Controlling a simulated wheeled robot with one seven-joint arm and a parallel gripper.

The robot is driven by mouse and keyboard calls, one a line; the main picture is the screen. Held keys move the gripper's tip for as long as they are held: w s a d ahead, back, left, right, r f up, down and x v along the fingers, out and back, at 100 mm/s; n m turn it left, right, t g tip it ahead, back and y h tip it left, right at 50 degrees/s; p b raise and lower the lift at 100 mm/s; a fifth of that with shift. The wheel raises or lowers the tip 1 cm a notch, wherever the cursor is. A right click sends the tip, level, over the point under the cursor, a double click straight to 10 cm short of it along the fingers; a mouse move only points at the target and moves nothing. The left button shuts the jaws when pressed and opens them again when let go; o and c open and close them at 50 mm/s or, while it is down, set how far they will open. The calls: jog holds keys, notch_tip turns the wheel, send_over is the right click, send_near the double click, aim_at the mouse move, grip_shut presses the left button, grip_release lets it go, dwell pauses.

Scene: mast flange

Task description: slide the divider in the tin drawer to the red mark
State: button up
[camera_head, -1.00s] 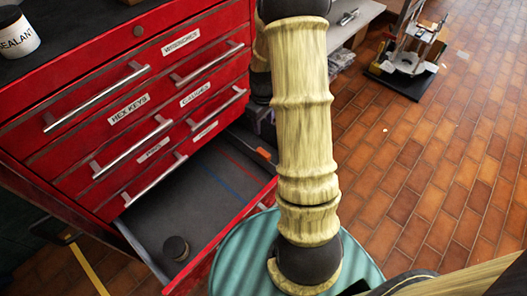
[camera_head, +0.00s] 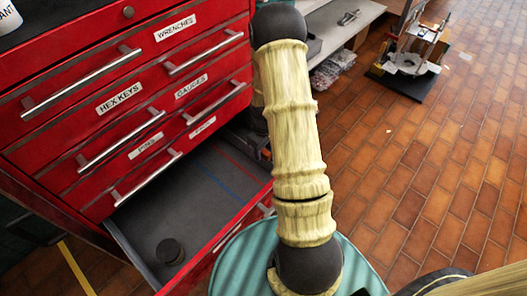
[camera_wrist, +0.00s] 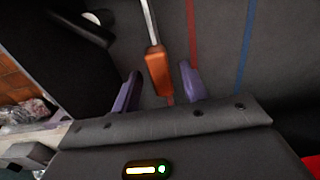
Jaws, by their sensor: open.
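I cannot make out a divider for certain. My gripper (camera_wrist: 160,86) is open, its purple fingers apart over a dark surface. A tool with an orange handle (camera_wrist: 158,72) and metal shaft shows between and beyond the fingertips; I cannot tell whether they touch it. My arm hides the gripper in the head view.
A dark round object (camera_head: 170,251) sits in the drawer's near left part. Shut drawers with bar handles (camera_head: 120,155) are above. A grey bench (camera_head: 345,25) stands behind my arm, and a stand (camera_head: 410,50) is on the tiled floor. The floor at right is mostly clear.

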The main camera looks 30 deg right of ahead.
jog(key=shift+f, duration=0.15)
jog(key=shift+c, duration=0.4)
grip_shut()
